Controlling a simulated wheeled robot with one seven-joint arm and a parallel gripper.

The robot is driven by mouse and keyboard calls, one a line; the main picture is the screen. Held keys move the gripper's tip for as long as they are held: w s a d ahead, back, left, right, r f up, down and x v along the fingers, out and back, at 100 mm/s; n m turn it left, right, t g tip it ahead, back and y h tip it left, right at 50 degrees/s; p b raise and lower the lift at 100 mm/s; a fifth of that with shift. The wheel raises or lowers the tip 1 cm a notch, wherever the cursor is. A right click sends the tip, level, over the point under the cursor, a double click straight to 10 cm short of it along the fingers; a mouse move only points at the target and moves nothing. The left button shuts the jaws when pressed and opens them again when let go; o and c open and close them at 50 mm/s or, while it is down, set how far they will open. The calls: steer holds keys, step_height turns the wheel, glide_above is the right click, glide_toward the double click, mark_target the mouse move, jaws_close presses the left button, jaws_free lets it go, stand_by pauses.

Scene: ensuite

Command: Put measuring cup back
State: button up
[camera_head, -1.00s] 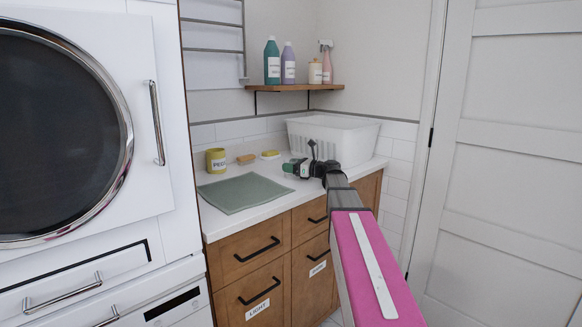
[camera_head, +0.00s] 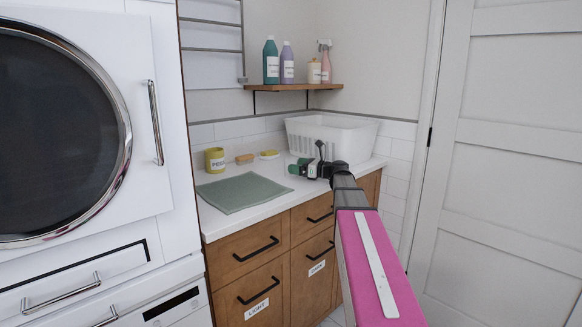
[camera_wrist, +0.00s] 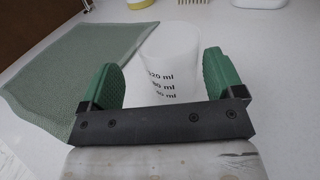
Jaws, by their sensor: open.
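The measuring cup (camera_wrist: 170,55) is a whitish, translucent cup with black ml markings. In the wrist view it stands on the white counter beside the green mat. My gripper (camera_wrist: 165,80) is open, with one green finger on each side of the cup's near part. I cannot tell whether the fingers touch it. In the head view my gripper (camera_head: 293,168) is low over the counter, right of the mat and in front of the white basket. The cup is hard to make out there against the white counter.
A green mat (camera_head: 243,192) lies on the counter's left. A yellow pot (camera_head: 215,160), a brown bar (camera_head: 245,158) and a yellow sponge (camera_head: 269,155) stand along the back. A white basket (camera_head: 335,135) fills the back right. A wooden shelf (camera_head: 300,87) with bottles hangs above.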

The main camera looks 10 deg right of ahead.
steer(key=v, duration=0.8)
steer(key=shift+s+d, duration=0.15)
